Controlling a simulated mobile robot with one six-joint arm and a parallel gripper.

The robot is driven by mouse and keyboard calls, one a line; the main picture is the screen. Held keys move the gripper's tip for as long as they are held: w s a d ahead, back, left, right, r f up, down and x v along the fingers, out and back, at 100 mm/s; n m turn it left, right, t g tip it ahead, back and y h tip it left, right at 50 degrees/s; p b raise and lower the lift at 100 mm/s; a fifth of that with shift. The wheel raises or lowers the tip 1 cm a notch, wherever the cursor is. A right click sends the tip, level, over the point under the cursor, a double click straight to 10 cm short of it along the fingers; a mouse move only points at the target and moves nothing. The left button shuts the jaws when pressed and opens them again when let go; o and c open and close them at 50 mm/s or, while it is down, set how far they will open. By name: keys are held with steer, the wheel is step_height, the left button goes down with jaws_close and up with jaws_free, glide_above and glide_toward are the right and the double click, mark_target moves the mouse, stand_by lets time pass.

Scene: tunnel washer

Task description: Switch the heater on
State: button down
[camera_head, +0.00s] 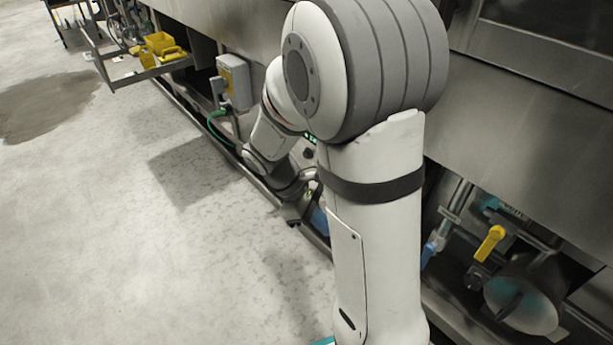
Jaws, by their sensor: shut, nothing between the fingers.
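A yellow-handled valve (490,243) and a blue-handled valve (429,254) are under the machine at the right. A metal shelf (125,80) holding a yellow item (161,46) sticks out at the upper left. A green hose (214,128) hangs below the box. The floor at left is clear, with a dark wet patch (45,105).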

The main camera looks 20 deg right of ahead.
steer(key=w+d+f+n+h+p, duration=0.2)
steer(key=w+f+n+h+p, duration=0.1)
steer(key=w+f+n+h, duration=0.85)
steer(key=w+a+f+n+t+h+p, duration=0.1)
steer(key=f+n+t, duration=0.4)
steer(key=n, duration=0.4)
steer(key=w+a+f+n+t+h+p, duration=0.1)
steer(key=w+a+f+n+t, duration=0.1)
steer(key=f+n+t, duration=0.4)
step_height(320, 180, down, 2)
steer(key=n, duration=0.3)
steer(key=shift+a+n, duration=0.25)
steer(key=shift+n, duration=0.1)
steer(key=b+x, duration=0.3)
steer(key=x, duration=1.1)
steer(key=shift+a+r, duration=0.1)
steer(key=shift+r, duration=0.05)
